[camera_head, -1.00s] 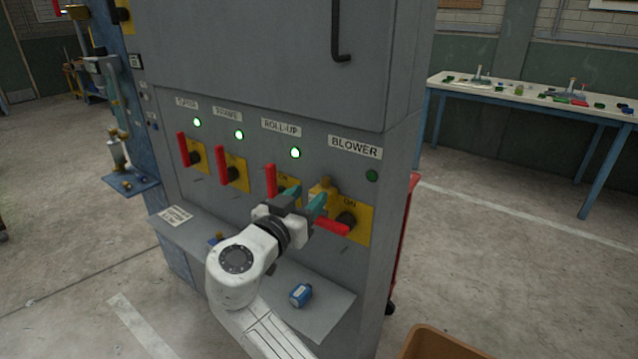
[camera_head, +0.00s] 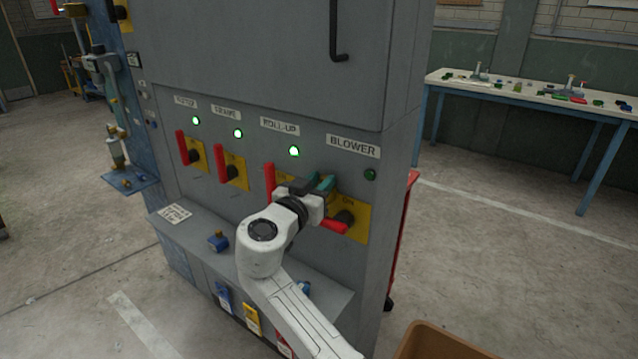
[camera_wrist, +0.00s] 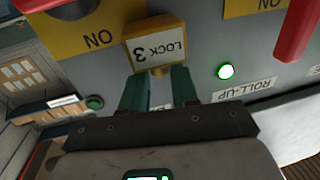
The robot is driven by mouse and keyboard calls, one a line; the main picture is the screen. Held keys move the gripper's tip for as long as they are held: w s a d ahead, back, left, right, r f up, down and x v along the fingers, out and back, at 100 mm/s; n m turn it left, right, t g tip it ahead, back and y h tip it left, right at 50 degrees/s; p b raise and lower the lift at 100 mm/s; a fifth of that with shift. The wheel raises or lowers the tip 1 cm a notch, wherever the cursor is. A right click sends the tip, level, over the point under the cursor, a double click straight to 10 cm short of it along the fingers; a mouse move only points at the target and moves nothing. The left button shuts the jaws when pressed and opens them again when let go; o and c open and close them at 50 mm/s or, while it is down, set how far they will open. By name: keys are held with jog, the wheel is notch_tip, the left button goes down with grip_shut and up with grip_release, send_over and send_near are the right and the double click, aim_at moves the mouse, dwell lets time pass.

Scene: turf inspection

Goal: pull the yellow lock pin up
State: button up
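The yellow lock block (camera_wrist: 157,42) marked "LOCK 3" shows upside down in the wrist view, against the yellow plate of the blower switch (camera_head: 357,222). The small yellow pin (camera_wrist: 160,71) protrudes from it, between my teal fingertips. In the head view my gripper (camera_head: 320,184) is at the blower switch and hides most of the lock. The red blower lever (camera_head: 334,226) lies sideways just beneath my gripper.
Three red levers stand upright to the left, the roll-up lever (camera_head: 270,181) closest. Their green lamps are lit; the blower lamp (camera_head: 370,174) is dark. A grey shelf (camera_head: 195,232) juts out below, holding a blue padlock-like item (camera_head: 218,242).

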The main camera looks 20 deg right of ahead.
grip_shut()
dwell(0.3)
jog(key=shift+r+b, duration=0.7)
jog(key=shift+r, duration=0.25)
jog(key=shift+o, duration=2.1)
grip_release()
jog(key=b+v, duration=0.1)
jog(key=v, duration=1)
jog(key=shift+w, duration=0.1)
jog(key=shift+d+f, duration=0.1)
jog(key=shift+d, duration=0.05)
